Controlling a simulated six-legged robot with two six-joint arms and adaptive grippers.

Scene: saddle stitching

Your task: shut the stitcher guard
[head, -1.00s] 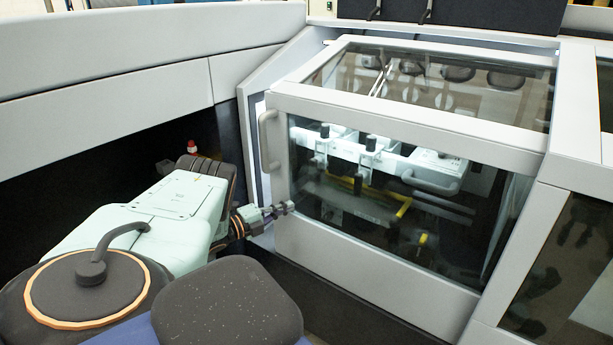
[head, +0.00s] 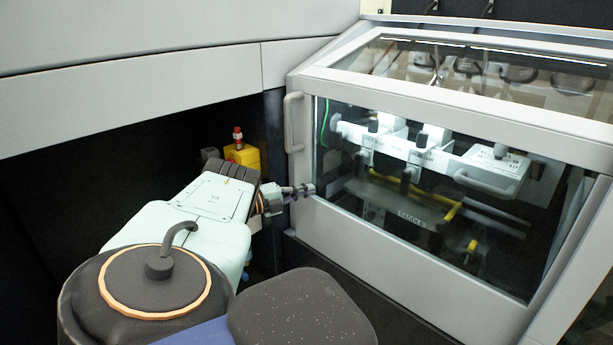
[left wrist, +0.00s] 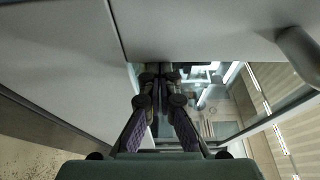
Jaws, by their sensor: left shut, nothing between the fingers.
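The stitcher guard (head: 400,220) is a pale-framed door with dark glass on the right of the head view. Its left edge sits close against the machine frame, with no wide gap showing. A grey bar handle (head: 291,122) is on its left frame; the handle also shows at the right edge of the left wrist view (left wrist: 300,55). My left gripper (head: 307,190) is shut and empty at the guard's left frame, below the handle. In the left wrist view its fingers (left wrist: 160,82) point at the guard; contact is unclear. My right gripper is out of view.
Stitching heads and yellow bars (head: 410,190) show behind the glass. A long pale panel (head: 130,110) runs to the left above a dark recess. A yellow block with a red-topped part (head: 241,153) stands behind my left arm.

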